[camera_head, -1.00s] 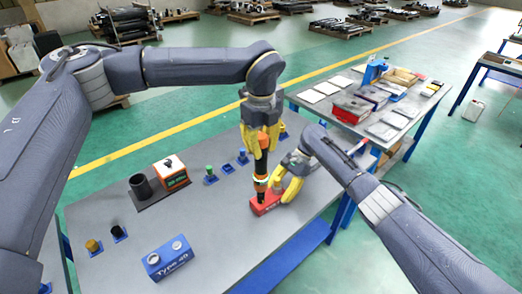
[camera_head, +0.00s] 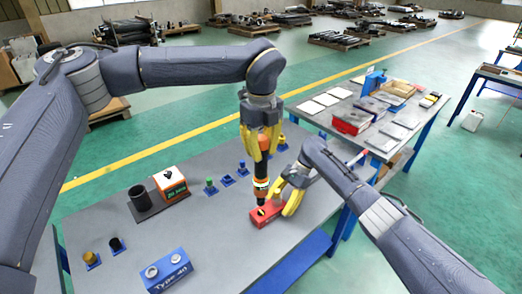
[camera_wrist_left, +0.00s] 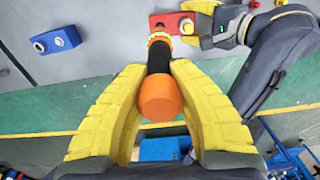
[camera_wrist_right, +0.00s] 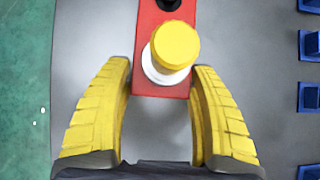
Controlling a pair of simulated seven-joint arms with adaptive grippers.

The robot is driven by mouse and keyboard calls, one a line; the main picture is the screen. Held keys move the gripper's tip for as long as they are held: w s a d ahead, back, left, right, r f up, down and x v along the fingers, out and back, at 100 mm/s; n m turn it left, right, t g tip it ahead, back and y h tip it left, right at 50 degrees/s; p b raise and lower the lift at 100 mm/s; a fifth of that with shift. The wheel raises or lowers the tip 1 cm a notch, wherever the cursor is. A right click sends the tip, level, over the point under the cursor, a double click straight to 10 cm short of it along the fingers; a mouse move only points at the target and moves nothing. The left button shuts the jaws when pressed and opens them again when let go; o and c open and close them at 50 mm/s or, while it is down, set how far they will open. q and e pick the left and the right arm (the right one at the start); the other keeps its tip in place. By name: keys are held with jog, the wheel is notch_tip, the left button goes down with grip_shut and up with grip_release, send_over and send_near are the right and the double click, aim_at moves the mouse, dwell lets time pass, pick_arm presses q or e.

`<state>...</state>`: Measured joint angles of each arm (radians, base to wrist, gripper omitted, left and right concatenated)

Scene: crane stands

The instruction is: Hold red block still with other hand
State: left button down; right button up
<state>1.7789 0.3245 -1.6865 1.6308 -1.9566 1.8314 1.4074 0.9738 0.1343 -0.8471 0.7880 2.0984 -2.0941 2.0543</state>
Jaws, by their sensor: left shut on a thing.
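The red block (camera_head: 266,216) lies on the grey table near its front right side. A white peg with a yellow cap (camera_wrist_right: 174,48) stands on it in the right wrist view. My left gripper (camera_head: 261,150) is shut on an orange and black tool (camera_head: 261,184), held upright over the block; whether its tip touches is unclear. My right gripper (camera_head: 283,196) is open at the block's right end. In the right wrist view its fingers stand apart on either side of the block's near end (camera_wrist_right: 162,88), with a gap visible at the left finger.
Several small blue holders (camera_head: 227,180) stand behind the red block. A second table (camera_head: 330,106) with parts is at the back right.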

pick_arm(q)
jog(key=shift+r, duration=0.1)
pick_arm(e)
jog(key=o, duration=0.3)
jog(key=shift+o, duration=0.2)
jog(key=shift+r, duration=0.1)
